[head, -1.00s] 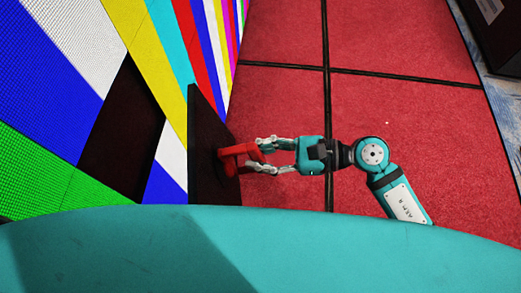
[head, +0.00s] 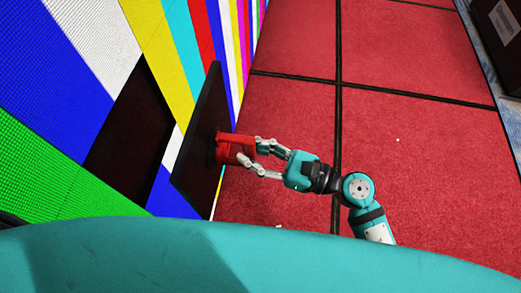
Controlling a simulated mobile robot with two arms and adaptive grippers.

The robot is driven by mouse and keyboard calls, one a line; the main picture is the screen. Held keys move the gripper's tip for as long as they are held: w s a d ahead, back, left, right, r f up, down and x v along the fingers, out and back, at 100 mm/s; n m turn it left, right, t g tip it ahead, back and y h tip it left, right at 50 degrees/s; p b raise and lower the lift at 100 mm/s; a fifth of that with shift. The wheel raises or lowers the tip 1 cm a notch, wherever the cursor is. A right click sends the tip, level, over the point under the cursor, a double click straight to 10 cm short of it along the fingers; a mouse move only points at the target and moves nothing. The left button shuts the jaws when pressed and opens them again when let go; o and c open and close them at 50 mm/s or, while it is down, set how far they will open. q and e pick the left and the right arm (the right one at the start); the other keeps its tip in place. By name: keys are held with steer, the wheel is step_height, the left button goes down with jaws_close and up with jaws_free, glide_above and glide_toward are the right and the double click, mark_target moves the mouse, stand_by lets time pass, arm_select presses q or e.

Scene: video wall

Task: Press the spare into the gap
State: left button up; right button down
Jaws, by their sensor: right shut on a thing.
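The spare (head: 198,145) is a thin black panel with a red handle (head: 232,147) on its right side. It stands tilted in the head view, seen at a steep angle. My right gripper (head: 250,152) is shut on the red handle. The gap (head: 128,140) is a dark four-sided opening in the video wall, left of the panel. A strip of lit wall shows between panel and gap. I cannot tell how far the panel is from the wall surface. My left gripper is not in view.
The video wall (head: 60,60) with bright colour bars fills the left. Red floor tiles (head: 400,150) with black seams lie open on the right. A dark case (head: 498,45) stands at the top right. My own teal body covers the bottom.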

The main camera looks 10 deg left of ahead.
mark_target(223, 149)
steer(key=shift+s+p+x, duration=0.2)
steer(key=shift+x, duration=0.85)
steer(key=shift+s+p+x, duration=0.15)
steer(key=shift+p+x, duration=0.05)
steer(key=shift+x, duration=0.85)
steer(key=shift+a+r, duration=0.1)
steer(key=shift+a, duration=0.1)
steer(key=shift+a, duration=0.4)
steer(key=shift+s+p+x, duration=0.1)
steer(key=shift+s+x, duration=0.05)
steer(key=shift+x, duration=0.7)
steer(key=shift+s+p+x, duration=0.1)
steer(key=shift+s+x, duration=0.05)
steer(key=shift+x, duration=0.75)
steer(key=shift+s+p+x, duration=0.1)
steer(key=shift+s+x, duration=0.1)
steer(key=shift+x, duration=0.65)
steer(key=shift+s+x, duration=0.2)
steer(key=shift+x, duration=0.75)
steer(key=shift+s+x, duration=0.2)
steer(key=shift+x, duration=0.7)
stand_by(0.9)
